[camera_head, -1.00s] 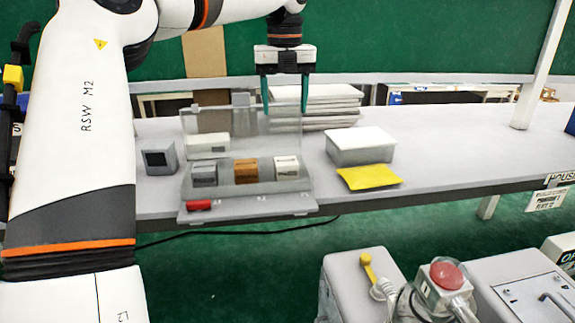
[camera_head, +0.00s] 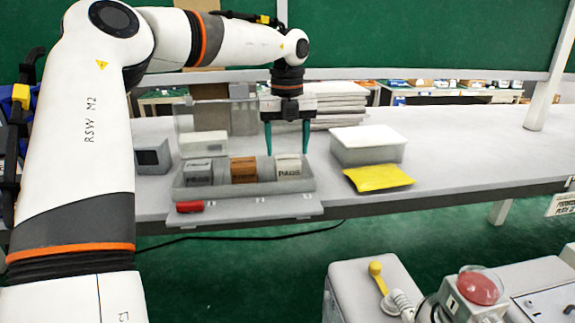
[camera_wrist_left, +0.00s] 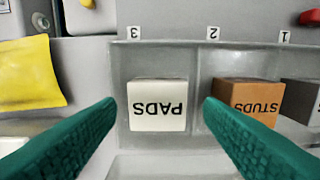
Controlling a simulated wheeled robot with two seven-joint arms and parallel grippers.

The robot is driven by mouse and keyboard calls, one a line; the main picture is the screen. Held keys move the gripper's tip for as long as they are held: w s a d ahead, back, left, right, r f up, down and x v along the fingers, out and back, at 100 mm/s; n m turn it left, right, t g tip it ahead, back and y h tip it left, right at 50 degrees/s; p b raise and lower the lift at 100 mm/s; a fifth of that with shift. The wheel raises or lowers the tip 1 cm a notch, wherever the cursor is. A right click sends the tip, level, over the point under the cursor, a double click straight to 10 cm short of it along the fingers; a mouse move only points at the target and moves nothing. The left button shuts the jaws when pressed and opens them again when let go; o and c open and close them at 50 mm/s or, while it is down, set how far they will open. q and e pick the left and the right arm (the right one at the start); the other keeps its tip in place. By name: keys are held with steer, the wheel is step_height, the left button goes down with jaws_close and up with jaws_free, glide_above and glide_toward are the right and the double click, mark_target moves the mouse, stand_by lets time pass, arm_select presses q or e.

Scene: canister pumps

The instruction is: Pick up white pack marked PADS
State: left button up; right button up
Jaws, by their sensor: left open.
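The white pack marked PADS (camera_head: 288,168) stands in the right-hand compartment of a grey tray (camera_head: 243,189). In the left wrist view the white pack (camera_wrist_left: 157,106) sits in the compartment labelled 3, its lettering upside down. My left gripper (camera_head: 287,152) is open and points down over the white pack. In the left wrist view its two green fingers (camera_wrist_left: 160,108) show on either side of the pack, apart from it, with nothing between them in their grip. My right gripper is not in view.
An orange-brown STUDS pack (camera_head: 244,170) and a grey pack (camera_head: 198,172) fill the other compartments. A white box (camera_head: 204,143) and a clear panel stand behind. A lidded grey box (camera_head: 367,150) and a yellow packet (camera_head: 378,178) lie to the right. The far right tabletop is clear.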

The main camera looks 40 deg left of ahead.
mark_target(288, 159)
arm_select(q)
steer(key=shift+w+f+p, duration=0.1)
steer(key=shift+f+p, duration=0.35)
steer(key=shift+f, duration=0.2)
steer(key=f, duration=0.1)
steer(key=f+p, duration=0.2)
steer(key=shift+w+a+f, duration=0.25)
steer(key=shift+f, duration=0.5)
steer(key=shift+c, duration=0.3)
steer(key=c, duration=0.6)
steer(key=shift+c, duration=0.5)
